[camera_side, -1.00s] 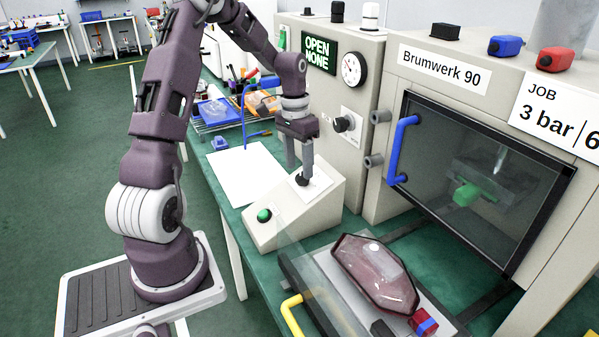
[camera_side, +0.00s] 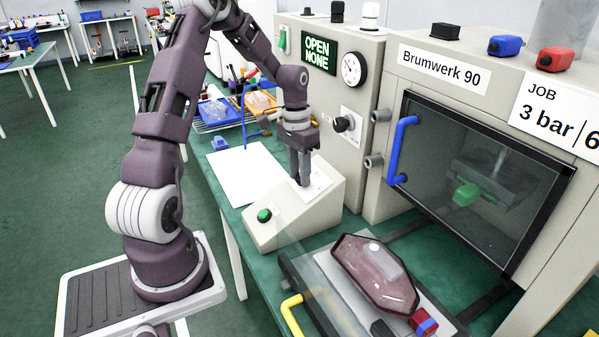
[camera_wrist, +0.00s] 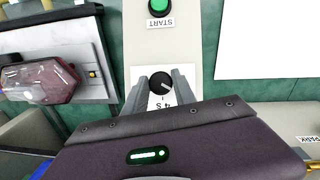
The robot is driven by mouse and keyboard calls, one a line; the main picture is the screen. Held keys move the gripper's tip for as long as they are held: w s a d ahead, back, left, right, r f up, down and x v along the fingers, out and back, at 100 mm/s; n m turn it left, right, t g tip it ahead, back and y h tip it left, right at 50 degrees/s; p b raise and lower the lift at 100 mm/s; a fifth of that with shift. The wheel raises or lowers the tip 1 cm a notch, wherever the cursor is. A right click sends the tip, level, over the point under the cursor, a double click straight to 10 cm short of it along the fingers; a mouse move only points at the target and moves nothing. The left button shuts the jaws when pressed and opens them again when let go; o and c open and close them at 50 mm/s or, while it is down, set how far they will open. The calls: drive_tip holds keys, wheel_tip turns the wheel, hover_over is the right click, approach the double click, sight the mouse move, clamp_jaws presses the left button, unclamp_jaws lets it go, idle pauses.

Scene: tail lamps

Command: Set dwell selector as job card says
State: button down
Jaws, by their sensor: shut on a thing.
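The dwell selector is a black knob (camera_wrist: 160,82) with a white pointer line, on a white plate on top of the sloped control box (camera_side: 325,212). In the wrist view the pointer slants toward the lower right and part of a "4 S" mark shows; other marks are hidden. My gripper (camera_side: 303,182) is shut on the knob from above, one finger at each side. In the side view the fingers hide the knob. The job card (camera_side: 560,118) reads "JOB 3 bar" and a "6" cut off by the picture edge.
A green START button (camera_side: 264,215) is on the same box. A tray with a dark red lamp (camera_side: 375,272) lies in front. White paper lies left of the box.

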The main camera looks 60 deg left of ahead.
drive_tip(key=m+y, duration=0.1)
drive_tip(key=m, duration=0.1)
drive_tip(key=m+y, duration=0.1)
drive_tip(key=m, duration=0.2)
drive_tip(key=shift+d+y, duration=0.15)
drive_tip(key=shift+y, duration=0.15)
drive_tip(key=m+t+y, duration=0.1)
drive_tip(key=m, duration=0.2)
drive_tip(key=m+y, duration=0.1)
drive_tip(key=m, duration=0.2)
drive_tip(key=shift+d+t, duration=0.15)
drive_tip(key=shift+t, duration=0.25)
drive_tip(key=m+t, duration=0.1)
drive_tip(key=m, duration=0.1)
drive_tip(key=m+t+y, duration=0.1)
drive_tip(key=m, duration=0.2)
drive_tip(key=shift+s+m, duration=0.2)
drive_tip(key=shift+m, duration=0.1)
drive_tip(key=shift+s+f+m+t+y, duration=0.1)
drive_tip(key=shift+m+t+y, duration=0.3)
drive_tip(key=shift+m, duration=0.7)
drive_tip(key=shift+m+t, duration=0.9)
drive_tip(key=shift+m, duration=1)
drive_tip(key=c, duration=1)
unclamp_jaws()
